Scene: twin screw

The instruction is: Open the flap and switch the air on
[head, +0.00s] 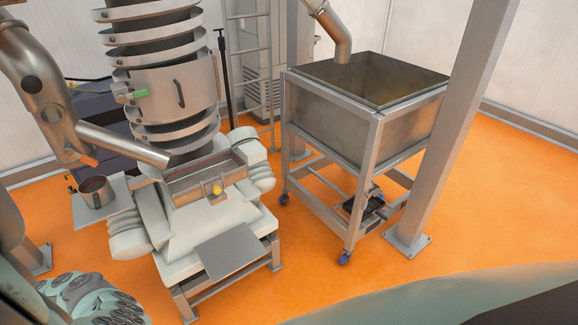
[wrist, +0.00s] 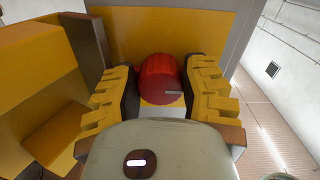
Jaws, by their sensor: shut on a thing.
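A red round knob (wrist: 158,76) stands out from a yellow face (wrist: 135,32) in the wrist view. A pale mark on the knob's front lies roughly level, towards its right side. My gripper (wrist: 161,92) has its yellow ridged fingers on both sides of the knob and is shut on it. A yellow box-like part (wrist: 40,75) with a raised side stands at the left; I cannot tell whether it is the flap. The head view does not show the gripper or the knob.
In the head view a pale machine (head: 205,215) stands below a banded column (head: 165,85). A metal bin on a wheeled frame (head: 330,110) stands at the right, behind a thick post (head: 450,130). Orange floor (head: 320,255) is open between them.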

